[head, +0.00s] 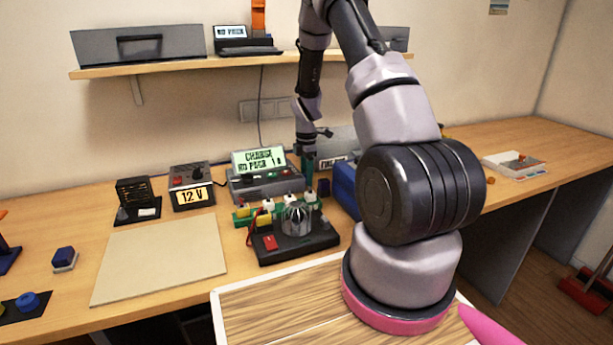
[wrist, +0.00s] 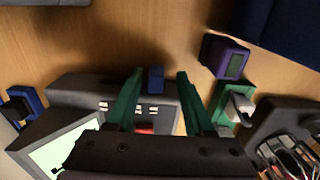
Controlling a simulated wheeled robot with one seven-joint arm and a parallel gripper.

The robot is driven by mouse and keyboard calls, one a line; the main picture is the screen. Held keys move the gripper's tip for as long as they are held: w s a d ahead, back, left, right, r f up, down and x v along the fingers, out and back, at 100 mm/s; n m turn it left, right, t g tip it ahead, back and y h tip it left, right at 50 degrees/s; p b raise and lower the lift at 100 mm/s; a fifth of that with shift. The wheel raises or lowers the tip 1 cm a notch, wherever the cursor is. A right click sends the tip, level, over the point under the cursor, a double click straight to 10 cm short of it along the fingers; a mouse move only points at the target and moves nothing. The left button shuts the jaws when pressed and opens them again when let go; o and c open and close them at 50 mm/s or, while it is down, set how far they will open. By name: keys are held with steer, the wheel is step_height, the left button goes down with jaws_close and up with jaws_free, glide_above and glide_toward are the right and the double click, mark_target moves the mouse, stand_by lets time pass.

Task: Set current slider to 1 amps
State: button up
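The grey charger (head: 268,186) stands at the back of the desk, its screen (head: 259,161) reading "CHARGE NO PACK 1 s". In the wrist view its screen (wrist: 62,150) is at lower left, partly hidden by my gripper. A small blue block (wrist: 155,79) sits at the edge of the charger's grey body, with small white labels beside it; it may be a slider knob, but no amp marking is readable. My gripper (wrist: 159,73) has its green fingers apart on either side of this block, with gaps visible. In the head view, my gripper (head: 309,163) is at the charger's right end.
A purple block with a small display (wrist: 225,57) and a green connector piece (wrist: 232,105) lie close to the right finger. A black base with a glass dome (head: 297,220) stands in front. A 12 V supply (head: 190,190) is left. A beige mat (head: 160,260) is bare.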

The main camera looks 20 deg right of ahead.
step_height(320, 180, up, 11)
stand_by(0.4)
steer(key=shift+f, duration=0.1)
steer(key=s+a+r+m+t, duration=0.25)
steer(key=s+r+m, duration=0.3)
steer(key=r, duration=0.55)
steer(key=s+a+r+m+t, duration=0.1)
steer(key=s+a+r+m, duration=0.35)
steer(key=r, duration=0.65)
steer(key=s+a+r+m+t+y, duration=0.1)
steer(key=s+r+m+t, duration=0.1)
steer(key=s+m, duration=0.4)
steer(key=s+a+r+m+t+y, duration=0.1)
steer(key=s+r+m, duration=0.4)
steer(key=s, duration=0.8)
steer(key=shift+s+a+m+t, duration=0.15)
steer(key=shift+a+m+t, duration=0.2)
steer(key=shift+a+m, duration=0.25)
steer(key=shift+c, duration=0.3)
stand_by(0.4)
